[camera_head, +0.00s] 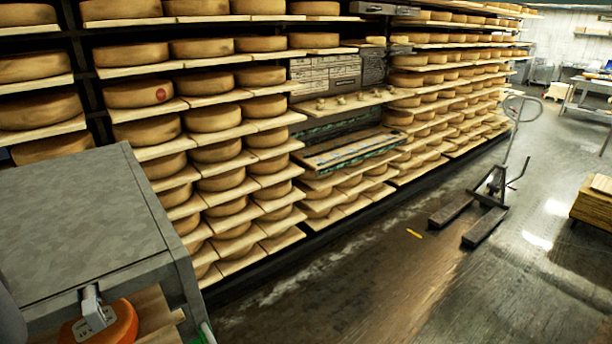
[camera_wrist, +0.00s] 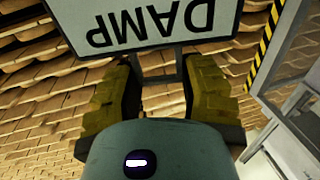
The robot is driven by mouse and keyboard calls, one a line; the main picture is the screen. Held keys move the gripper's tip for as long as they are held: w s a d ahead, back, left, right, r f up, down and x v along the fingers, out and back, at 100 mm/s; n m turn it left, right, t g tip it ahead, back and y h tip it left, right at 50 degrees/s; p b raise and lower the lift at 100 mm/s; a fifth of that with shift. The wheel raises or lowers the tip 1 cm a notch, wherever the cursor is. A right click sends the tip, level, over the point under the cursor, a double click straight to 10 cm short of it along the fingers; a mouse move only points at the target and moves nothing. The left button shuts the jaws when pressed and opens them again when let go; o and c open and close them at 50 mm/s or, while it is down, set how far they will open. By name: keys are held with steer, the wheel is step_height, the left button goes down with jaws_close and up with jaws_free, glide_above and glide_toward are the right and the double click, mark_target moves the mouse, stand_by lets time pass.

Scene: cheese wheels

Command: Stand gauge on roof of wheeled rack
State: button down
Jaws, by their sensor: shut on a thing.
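In the wrist view my gripper (camera_wrist: 161,72) is shut on the gauge (camera_wrist: 145,25), a pale plate in a dark frame that reads DAMP upside down. Its two olive-yellow fingers stand either side of the dark lower part of the frame. The gauge's top edge is cut off by the picture. The wheeled rack (camera_head: 70,215) stands at lower left in the head view, with a flat, bare grey roof. Its wheels are out of view. I cannot make out my gripper or the held gauge in the head view.
An orange cheese wheel (camera_head: 122,325) shows below the roof's front edge, with a small grey and white fitting (camera_head: 91,308) before it. Tall shelves of cheese wheels (camera_head: 215,118) stand behind the rack. A pallet jack (camera_head: 490,195) stands right; the floor (camera_head: 370,275) between is mostly clear.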

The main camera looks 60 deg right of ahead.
steer(key=w+d+f+b, duration=0.1)
steer(key=w+d+f, duration=0.1)
steer(key=w, duration=0.5)
steer(key=shift+w+d+f, duration=0.2)
steer(key=shift+w+d, duration=0.1)
steer(key=shift+w, duration=0.1)
steer(key=shift+f+b, duration=0.3)
steer(key=shift+b, duration=0.3)
stand_by(0.7)
steer(key=shift+c, duration=2.3)
jaws_free()
